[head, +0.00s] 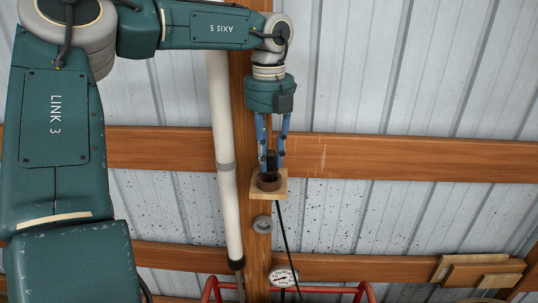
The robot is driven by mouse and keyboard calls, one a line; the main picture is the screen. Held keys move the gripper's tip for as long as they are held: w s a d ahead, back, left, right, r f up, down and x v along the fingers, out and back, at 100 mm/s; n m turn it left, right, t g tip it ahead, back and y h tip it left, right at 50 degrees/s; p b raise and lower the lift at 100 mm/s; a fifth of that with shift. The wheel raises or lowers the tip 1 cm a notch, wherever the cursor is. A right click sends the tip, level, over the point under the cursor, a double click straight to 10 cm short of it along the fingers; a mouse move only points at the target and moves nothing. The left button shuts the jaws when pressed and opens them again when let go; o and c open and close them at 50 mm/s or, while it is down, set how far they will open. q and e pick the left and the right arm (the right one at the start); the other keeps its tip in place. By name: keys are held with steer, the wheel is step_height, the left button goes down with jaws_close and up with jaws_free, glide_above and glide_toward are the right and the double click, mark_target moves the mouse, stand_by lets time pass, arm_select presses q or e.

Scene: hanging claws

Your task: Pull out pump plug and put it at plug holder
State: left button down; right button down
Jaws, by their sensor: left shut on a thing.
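My left gripper (270,163), with blue fingers, points straight down in the head view. It is shut on a small black plug (272,158), mostly hidden between the fingers. The fingertips and plug are right at the brown round cup of the plug holder (268,184), on a small pale wooden block on the post. I cannot tell how far the plug sits inside the cup. A black cable (284,235) runs down from beside the holder. A round grey socket (262,224) on the post below the holder looks empty. My right gripper is not in view.
A white vertical pipe (224,150) stands close left of the post. Wooden beams (400,154) cross the corrugated metal wall. Below are a round gauge (284,276) and a red tube frame (330,289). Wooden boards (480,271) are at lower right.

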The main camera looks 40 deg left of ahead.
mark_target(269, 152)
arm_select(q)
steer(key=shift+f+b, duration=0.7)
steer(key=shift+f, duration=0.3)
steer(key=c, duration=1.4)
jaws_free()
steer(key=shift+o, duration=0.2)
steer(key=shift+r, duration=0.1)
step_height(269, 152, up, 12)
steer(key=shift+f, duration=0.1)
